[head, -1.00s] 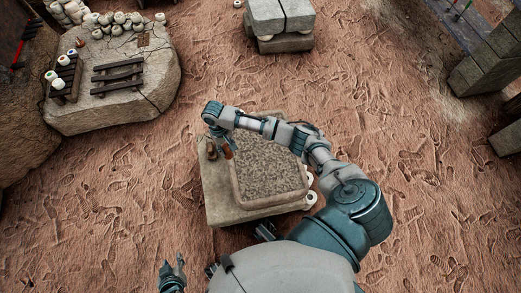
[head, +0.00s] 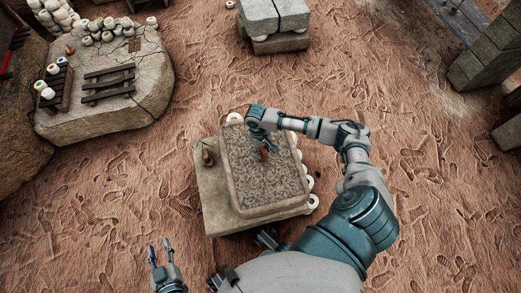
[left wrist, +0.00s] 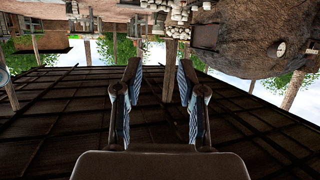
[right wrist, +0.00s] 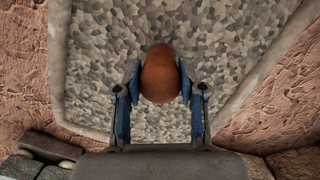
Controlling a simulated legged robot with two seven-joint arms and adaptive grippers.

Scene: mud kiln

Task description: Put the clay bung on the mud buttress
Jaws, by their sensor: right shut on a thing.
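The clay bung (head: 264,154) is a small reddish-brown rounded piece. My right gripper (head: 266,148) is shut on it above the speckled tray. In the right wrist view the bung (right wrist: 160,75) sits between the two blue finger pads (right wrist: 160,90), with the tray floor behind it. My left gripper (head: 159,252) is open and empty at the bottom left of the head view; the left wrist view also shows its fingers (left wrist: 159,75) apart. A large cracked mud block (head: 75,118) at upper left looks like the mud buttress, but I cannot be sure.
The speckled tray (head: 239,180) lies on a pale block (head: 212,205). A small brown object (head: 207,156) stands on the block's left side, and white rings (head: 312,201) lie at its right edge. Trodden ground lies between.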

